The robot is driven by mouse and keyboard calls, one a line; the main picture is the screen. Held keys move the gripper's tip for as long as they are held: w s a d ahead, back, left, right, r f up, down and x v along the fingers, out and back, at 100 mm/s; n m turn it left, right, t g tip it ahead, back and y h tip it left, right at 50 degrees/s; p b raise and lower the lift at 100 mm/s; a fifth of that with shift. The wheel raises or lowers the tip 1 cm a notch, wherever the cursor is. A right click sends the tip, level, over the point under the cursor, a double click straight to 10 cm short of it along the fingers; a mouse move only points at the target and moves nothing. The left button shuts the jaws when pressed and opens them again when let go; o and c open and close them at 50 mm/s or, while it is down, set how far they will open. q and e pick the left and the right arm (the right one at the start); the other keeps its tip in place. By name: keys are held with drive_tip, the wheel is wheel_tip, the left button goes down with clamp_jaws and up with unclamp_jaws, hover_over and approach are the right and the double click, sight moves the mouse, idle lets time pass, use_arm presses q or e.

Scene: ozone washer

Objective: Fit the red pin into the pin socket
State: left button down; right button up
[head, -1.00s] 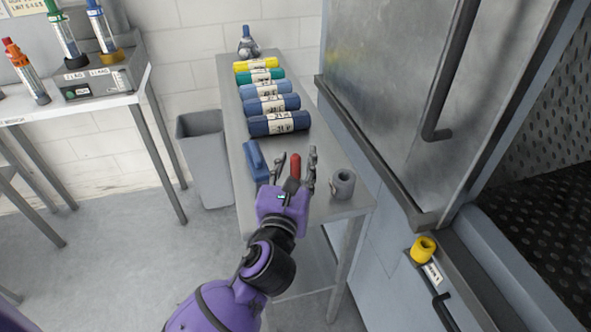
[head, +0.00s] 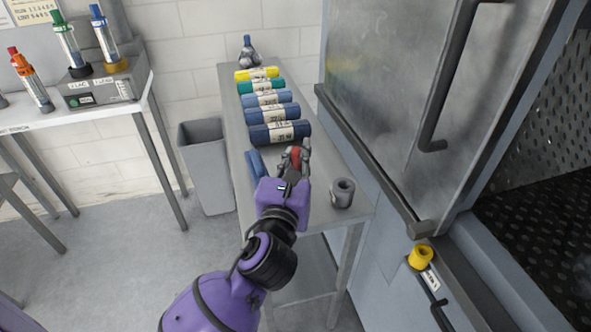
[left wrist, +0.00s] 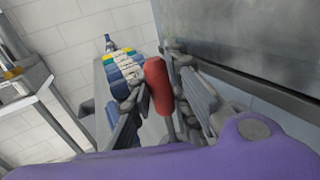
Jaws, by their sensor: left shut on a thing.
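The red pin (head: 295,157) is between the fingers of my left gripper (head: 294,160), which is shut on it over the narrow bench. In the left wrist view the red handle (left wrist: 158,86) stands between the two fingers, with a thin grey shaft below it. I cannot tell whether the pin still touches the bench. A yellow ring-shaped socket (head: 421,257) with a label beside it sits on the washer's front ledge at lower right, apart from the gripper. The label is too small to read. My right gripper is not in view.
On the bench (head: 234,107), a blue object (head: 254,165) lies just left of the gripper and a grey hollow cylinder (head: 342,192) stands right of it. Several labelled rolls (head: 270,111) lie behind. The washer door (head: 393,75) with its handle rises at right. A grey bin (head: 205,165) stands left.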

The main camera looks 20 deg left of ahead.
use_arm(q)
wheel_tip(320, 180, up, 6)
drive_tip(key=shift+f+p, duration=0.1)
drive_tip(key=shift+p, duration=0.6)
drive_tip(key=shift+r, duration=0.35)
drive_tip(key=shift+r+p, duration=0.6)
drive_tip(key=shift+p, duration=0.15)
drive_tip(key=shift+r+p, duration=0.65)
drive_tip(key=shift+r, duration=0.05)
drive_tip(key=shift+r+p, duration=0.85)
drive_tip(key=shift+r, duration=0.05)
wheel_tip(320, 180, up, 4)
drive_tip(key=shift+f+p, duration=0.2)
drive_tip(key=shift+p, duration=0.4)
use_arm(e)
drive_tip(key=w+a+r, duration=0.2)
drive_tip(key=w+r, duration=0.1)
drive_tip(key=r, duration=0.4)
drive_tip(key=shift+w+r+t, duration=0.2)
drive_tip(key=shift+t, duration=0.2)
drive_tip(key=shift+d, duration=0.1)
